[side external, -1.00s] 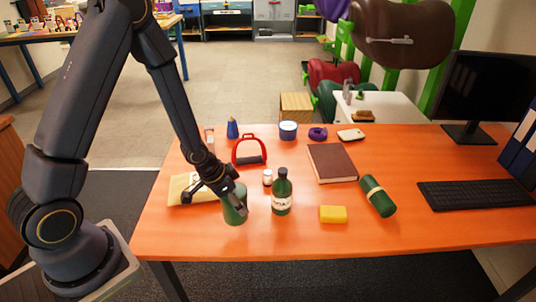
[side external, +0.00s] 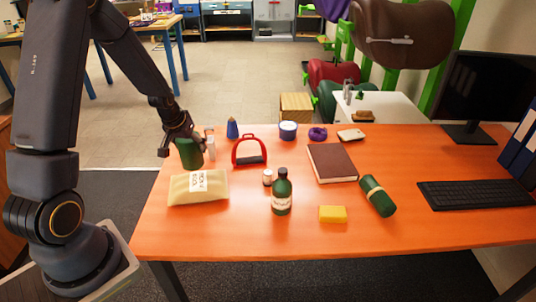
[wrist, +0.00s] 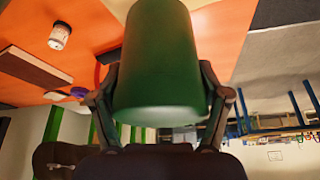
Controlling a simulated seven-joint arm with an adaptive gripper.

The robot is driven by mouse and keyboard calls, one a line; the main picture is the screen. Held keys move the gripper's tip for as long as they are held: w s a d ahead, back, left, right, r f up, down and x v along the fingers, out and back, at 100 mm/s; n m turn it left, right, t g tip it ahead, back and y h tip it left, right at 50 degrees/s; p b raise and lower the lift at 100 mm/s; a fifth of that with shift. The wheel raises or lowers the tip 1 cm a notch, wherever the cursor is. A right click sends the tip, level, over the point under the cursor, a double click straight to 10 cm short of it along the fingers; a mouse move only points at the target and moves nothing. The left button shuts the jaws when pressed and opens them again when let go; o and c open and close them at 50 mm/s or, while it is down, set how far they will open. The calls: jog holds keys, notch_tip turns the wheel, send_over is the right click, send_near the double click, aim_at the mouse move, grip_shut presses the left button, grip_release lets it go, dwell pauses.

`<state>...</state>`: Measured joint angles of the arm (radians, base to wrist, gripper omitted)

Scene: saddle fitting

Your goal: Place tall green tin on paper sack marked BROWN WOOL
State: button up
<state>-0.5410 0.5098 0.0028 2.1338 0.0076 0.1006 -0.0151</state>
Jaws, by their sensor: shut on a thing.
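The tall green tin (side external: 189,153) is held in my gripper (side external: 176,143), raised above the table at its back left. In the wrist view my gripper (wrist: 158,105) has its two fingers closed around the sides of the green tin (wrist: 165,60). The paper sack (side external: 185,190) lies flat on the table's left side, pale tan with a white printed label (side external: 199,181); its lettering is too small to read surely. The tin is above and behind the sack in the side view, apart from it. The sack's top is bare.
A dark green bottle (side external: 282,193) stands further right. The orange table (side external: 230,235) is clear at the front left.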

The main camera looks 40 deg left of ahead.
aim_at(182, 143)
notch_tip(182, 143, down, 6)
jog(key=shift+f, duration=0.25)
jog(key=shift+f, duration=0.15)
jog(key=o, duration=1.8)
jog(key=shift+c, duration=0.2)
jog(key=v, duration=1.2)
jog(key=shift+w, duration=0.1)
jog(key=s+d+r+m+t, duration=0.1)
jog(key=s+d+r+m, duration=0.15)
jog(key=d+r, duration=0.8)
jog(key=s+d+r+m+h, duration=0.2)
jog(key=s+d+r+m, duration=0.2)
jog(key=s+d+r, duration=0.3)
jog(key=s+d, duration=0.2)
jog(key=s, duration=0.1)
jog(key=shift+s+d+t, duration=0.25)
jog(key=shift+s+t, duration=0.05)
